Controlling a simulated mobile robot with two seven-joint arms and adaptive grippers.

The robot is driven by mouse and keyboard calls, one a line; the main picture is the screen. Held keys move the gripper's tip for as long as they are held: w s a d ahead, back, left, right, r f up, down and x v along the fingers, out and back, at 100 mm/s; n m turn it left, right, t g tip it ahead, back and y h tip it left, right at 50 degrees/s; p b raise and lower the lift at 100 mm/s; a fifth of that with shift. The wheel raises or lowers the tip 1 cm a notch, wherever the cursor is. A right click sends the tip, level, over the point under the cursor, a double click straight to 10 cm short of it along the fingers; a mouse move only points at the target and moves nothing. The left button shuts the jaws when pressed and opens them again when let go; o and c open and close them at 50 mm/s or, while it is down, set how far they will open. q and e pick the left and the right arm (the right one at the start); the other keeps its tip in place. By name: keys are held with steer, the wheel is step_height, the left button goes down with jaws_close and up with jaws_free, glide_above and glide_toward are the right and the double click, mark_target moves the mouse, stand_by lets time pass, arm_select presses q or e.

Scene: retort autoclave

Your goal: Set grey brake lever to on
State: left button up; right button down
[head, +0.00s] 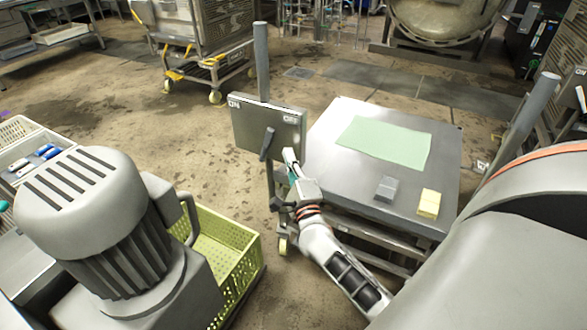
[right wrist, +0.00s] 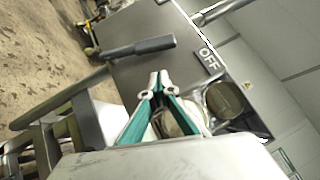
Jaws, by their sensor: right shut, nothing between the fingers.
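The grey brake lever (head: 267,144) stands out from a grey panel box (head: 290,130) on a cart. The box has an ON label at its upper left and an OFF label at its upper right. In the head view the lever lies between the labels. In the right wrist view the lever (right wrist: 142,48) crosses above my fingertips, with the OFF label (right wrist: 209,60) to its right. My right gripper (head: 290,158) is just right of the lever; its teal fingers (right wrist: 158,78) are shut and empty, with a visible gap to the lever. My left gripper is not in view.
The cart's steel top (head: 330,150) carries a green sheet (head: 385,142), a grey block (head: 386,188) and a yellow block (head: 428,203). A grey motor (head: 90,215) and a yellow-green crate (head: 235,255) stand at left. Posts (head: 261,60) rise at the cart's corners.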

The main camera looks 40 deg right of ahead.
mark_target(266, 145)
steer(key=w, duration=0.2)
steer(key=w+a+r, duration=0.1)
steer(key=shift+w+a+r, duration=0.15)
steer(key=shift+w+a, duration=0.05)
steer(key=shift+w, duration=0.15)
